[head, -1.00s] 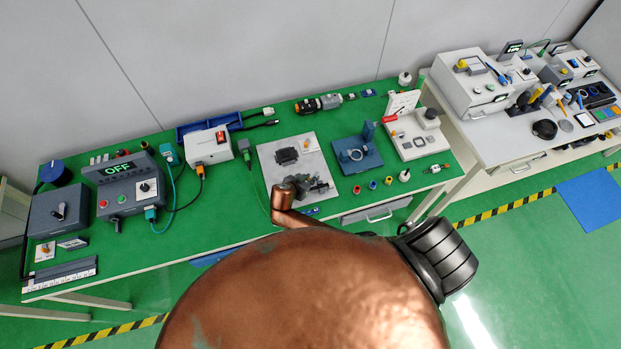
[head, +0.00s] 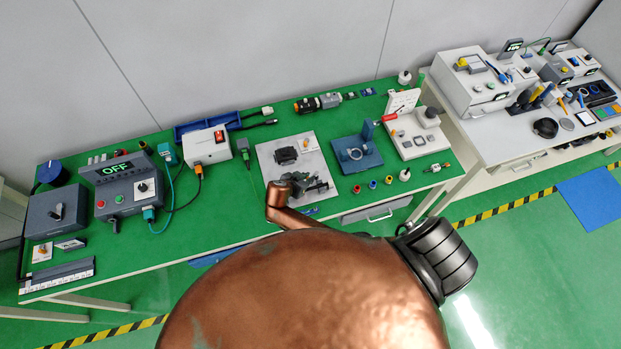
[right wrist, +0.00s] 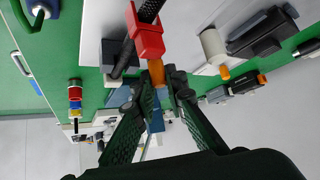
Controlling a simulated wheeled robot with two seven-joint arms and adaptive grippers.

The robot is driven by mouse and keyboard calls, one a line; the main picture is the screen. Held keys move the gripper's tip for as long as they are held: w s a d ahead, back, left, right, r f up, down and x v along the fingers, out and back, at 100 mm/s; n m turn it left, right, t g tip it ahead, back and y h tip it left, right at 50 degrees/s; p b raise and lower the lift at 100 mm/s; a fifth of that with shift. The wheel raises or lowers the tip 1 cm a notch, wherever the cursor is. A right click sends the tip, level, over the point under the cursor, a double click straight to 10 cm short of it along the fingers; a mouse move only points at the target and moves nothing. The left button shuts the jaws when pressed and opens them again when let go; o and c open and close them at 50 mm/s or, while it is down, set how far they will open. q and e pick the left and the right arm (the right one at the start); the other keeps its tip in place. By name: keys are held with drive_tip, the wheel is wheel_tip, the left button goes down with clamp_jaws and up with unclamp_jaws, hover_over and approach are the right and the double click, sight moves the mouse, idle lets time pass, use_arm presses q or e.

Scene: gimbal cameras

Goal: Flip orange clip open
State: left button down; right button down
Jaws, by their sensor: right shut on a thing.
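In the right wrist view the orange clip (right wrist: 156,72) sits just under a red block (right wrist: 148,40) with a black cable. The fingers of my right gripper (right wrist: 163,78) converge on the clip and are shut on it. In the head view my right gripper (head: 308,187) is low over the front part of a grey plate (head: 318,158) on the green bench. The clip cannot be made out there, as the gripper and arm cover that spot. My left gripper is not in view.
On the bench, a dark block (head: 286,155) stands behind the gripper and a blue fixture (head: 362,157) to its right. A white power box (head: 206,147) and a grey control box reading OFF (head: 128,190) stand to the left. Cables lie between them.

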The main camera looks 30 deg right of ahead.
drive_tip(key=shift+w+a+f+m+g+h+b, duration=0.15)
drive_tip(key=shift+w+m+g+b, duration=0.4)
drive_tip(key=shift+b, duration=0.8)
drive_tip(key=shift+w+a+m+g+h+b, duration=0.1)
drive_tip(key=shift+w+m+g+h+b, duration=0.15)
drive_tip(key=shift+m+g+b, duration=0.7)
drive_tip(key=shift+w+a+f+m+g+h+b, duration=0.1)
drive_tip(key=shift+w+m+g+b, duration=0.25)
drive_tip(key=shift+m+b, duration=0.95)
drive_tip(key=shift+w+d+r+g+b, duration=0.15)
drive_tip(key=shift+w+g+b, duration=0.15)
drive_tip(key=shift+b, duration=1)
drive_tip(key=c, duration=2)
unclamp_jaws()
drive_tip(key=shift+r, duration=0.1)
drive_tip(key=shift+o, duration=0.3)
drive_tip(key=shift+s+d, duration=0.1)
drive_tip(key=v, duration=0.7)
drive_tip(key=shift+r, duration=0.2)
